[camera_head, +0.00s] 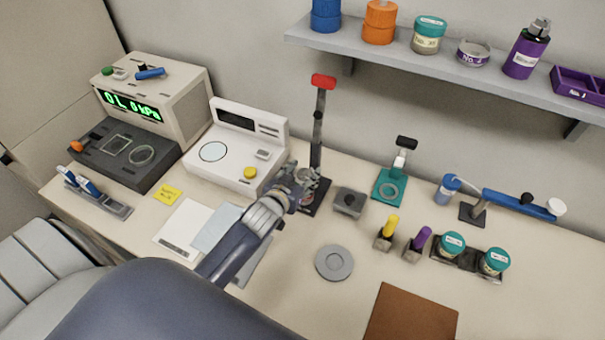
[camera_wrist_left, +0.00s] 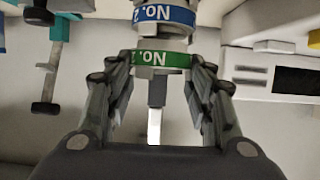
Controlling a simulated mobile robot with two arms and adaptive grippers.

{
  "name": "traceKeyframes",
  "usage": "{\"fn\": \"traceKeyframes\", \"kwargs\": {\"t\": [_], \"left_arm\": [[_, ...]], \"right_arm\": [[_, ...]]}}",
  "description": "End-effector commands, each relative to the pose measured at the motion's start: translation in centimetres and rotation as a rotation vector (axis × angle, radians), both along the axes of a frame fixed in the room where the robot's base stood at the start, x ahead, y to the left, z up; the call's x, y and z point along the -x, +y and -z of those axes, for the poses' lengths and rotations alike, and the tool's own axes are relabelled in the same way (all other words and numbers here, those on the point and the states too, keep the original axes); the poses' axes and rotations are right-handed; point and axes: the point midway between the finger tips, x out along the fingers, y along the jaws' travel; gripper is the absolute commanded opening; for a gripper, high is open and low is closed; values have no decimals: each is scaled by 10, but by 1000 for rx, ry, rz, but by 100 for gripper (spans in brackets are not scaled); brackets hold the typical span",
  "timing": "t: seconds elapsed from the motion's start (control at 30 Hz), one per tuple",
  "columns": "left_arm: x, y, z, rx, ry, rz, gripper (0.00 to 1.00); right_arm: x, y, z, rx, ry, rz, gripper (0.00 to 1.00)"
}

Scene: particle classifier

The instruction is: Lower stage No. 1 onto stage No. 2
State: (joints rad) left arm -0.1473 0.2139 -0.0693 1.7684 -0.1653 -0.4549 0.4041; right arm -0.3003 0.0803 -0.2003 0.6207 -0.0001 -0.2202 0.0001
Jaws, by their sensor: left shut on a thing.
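My left gripper (camera_head: 303,188) is at the foot of the upright stand with the red top (camera_head: 317,140) in the head view. In the left wrist view, my left gripper (camera_wrist_left: 161,62) is shut on a stage with a green band (camera_wrist_left: 162,59), its label partly hidden by a finger. A stage with a blue band (camera_wrist_left: 163,15), labelled No. 2, is in line with it at the top of that inverted-looking picture. The two are very close; I cannot tell whether they touch. In the head view my gripper mostly hides both. My right gripper is not in view.
A white instrument (camera_head: 236,148) stands left of the stand, and a grey block (camera_head: 349,202) stands right of it. A teal stand (camera_head: 390,187) is further right. A flat grey disc (camera_head: 334,262) lies in front. A shelf (camera_head: 450,68) hangs above.

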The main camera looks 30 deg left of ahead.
Motion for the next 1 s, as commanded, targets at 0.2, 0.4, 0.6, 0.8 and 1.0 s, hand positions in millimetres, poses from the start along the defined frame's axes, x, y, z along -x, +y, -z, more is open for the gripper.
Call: {"fn": "traceKeyframes", "kwargs": {"t": [0.2, 0.4, 0.6, 0.8, 1.0], "left_arm": [[0, 0, 2, 0, -2, 0, 21], [0, 0, 4, 0, -2, 0, 21], [0, 0, 6, 0, -2, 0, 55], [0, 0, 6, 0, -1, 0, 72], [0, 0, 8, 0, 2, 0, 72]], "right_arm": [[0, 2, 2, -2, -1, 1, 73], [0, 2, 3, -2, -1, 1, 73], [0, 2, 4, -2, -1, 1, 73], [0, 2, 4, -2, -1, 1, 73], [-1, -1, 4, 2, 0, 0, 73]]}}
